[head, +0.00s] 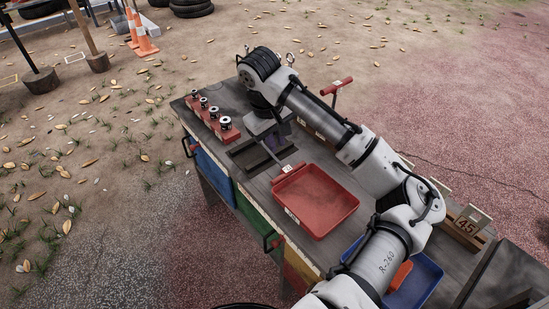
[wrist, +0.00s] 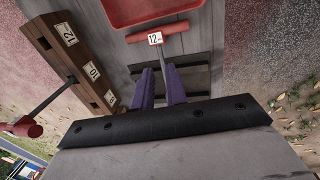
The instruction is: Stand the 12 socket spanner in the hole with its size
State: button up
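The 12 socket spanner has a red T-handle (wrist: 172,33), a tag reading 12 and a thin grey shaft. In the head view its handle (head: 289,168) shows beside the red tray. My gripper (wrist: 160,72) has its purple fingers close together on either side of the shaft; it also shows in the head view (head: 274,143). The shaft's lower end is hidden. A brown wooden block (wrist: 75,60) has holes tagged 12, 10 and 8. Another red-handled spanner (wrist: 24,127) stands in it, by the 10 tag; its handle also shows in the head view (head: 337,86). The hole by the 12 looks empty.
A red tray (head: 315,200) lies mid-bench, and a blue tray (head: 428,272) is at the near right, partly behind my arm. A red rail (head: 213,121) with several sockets lies along the far left edge. A dark slatted recess (head: 247,157) lies under my gripper.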

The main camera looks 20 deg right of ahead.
aim_at(282, 165)
jog(key=f, duration=0.3)
jog(key=d+f, duration=0.1)
jog(key=f, duration=0.2)
jog(key=d+f, duration=0.1)
jog(key=f, duration=0.2)
jog(key=shift+w+f, duration=0.2)
jog(key=shift+w, duration=0.1)
grip_shut()
